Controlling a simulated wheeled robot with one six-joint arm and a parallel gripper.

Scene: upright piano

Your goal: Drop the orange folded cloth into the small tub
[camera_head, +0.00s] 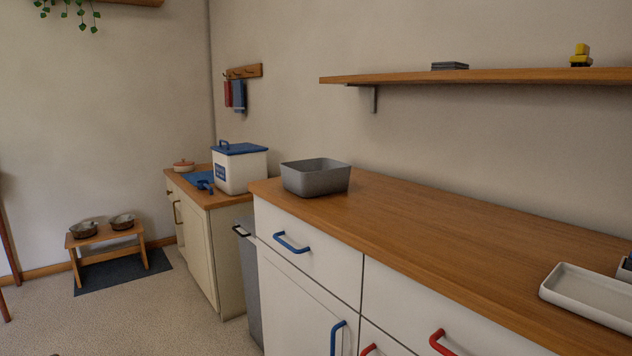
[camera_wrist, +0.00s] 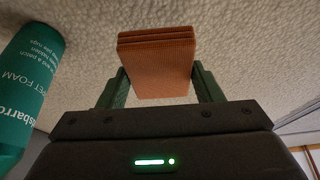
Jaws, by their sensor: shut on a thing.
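In the wrist view, my gripper (camera_wrist: 157,90) is shut on the orange folded cloth (camera_wrist: 160,70). The cloth shows several stacked layers and sits between the two green fingers. Carpeted floor fills the background behind it. In the head view, a grey, open-topped tub (camera_head: 316,178) stands on the wooden counter near its left end. The inside floor of the tub is mostly hidden by its near wall. My gripper and the cloth are not in the head view, so their distance from the tub cannot be told.
A green pet foam bottle (camera_wrist: 32,85) is close on the left in the wrist view. A white tray (camera_head: 590,296) lies at the counter's right. A white bin with blue lid (camera_head: 240,168) stands left of the tub. The counter's middle (camera_head: 430,222) is clear. A shelf (camera_head: 480,77) hangs above.

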